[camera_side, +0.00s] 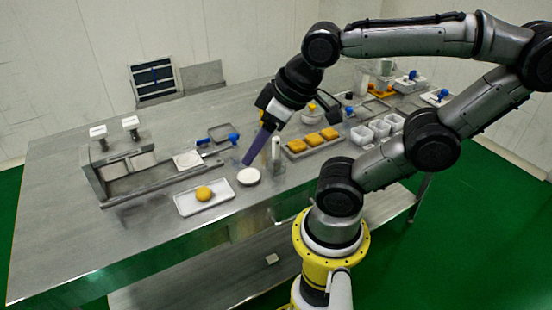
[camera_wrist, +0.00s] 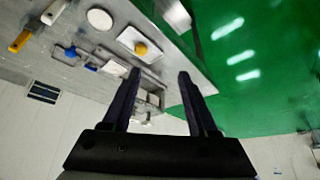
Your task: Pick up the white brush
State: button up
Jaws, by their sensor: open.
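A slim white upright object (camera_side: 276,148), which looks like the white brush, stands in a clear holder on the steel table in the side view. A white object at the top left of the wrist view (camera_wrist: 54,11) may be the same one; its bristles cannot be made out. My gripper (camera_side: 247,163) points down at a slant, left of the white object and above the white round disc (camera_side: 248,176). In the wrist view its two long dark fingers (camera_wrist: 159,73) are apart with nothing between them.
A white tray (camera_side: 183,208) with an orange ball (camera_side: 204,193) lies left of the disc. A tray of orange blocks (camera_side: 312,140) and white cups (camera_side: 361,134) are to the right. Blue-knobbed parts (camera_side: 234,138) lie behind. A steel fixture (camera_side: 125,172) stands at left.

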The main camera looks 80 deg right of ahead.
jog(key=m+g, duration=0.6)
jog(key=m, duration=1.3)
send_over(276, 138)
notch_tip(276, 138, down, 3)
jog(key=f, duration=0.8)
jog(key=shift+w+d+f, duration=0.1)
jog(key=shift+w+f, duration=0.05)
jog(key=shift+w, duration=0.1)
jog(key=shift+s+f, duration=0.2)
jog(key=shift+f, duration=2.4)
grip_shut()
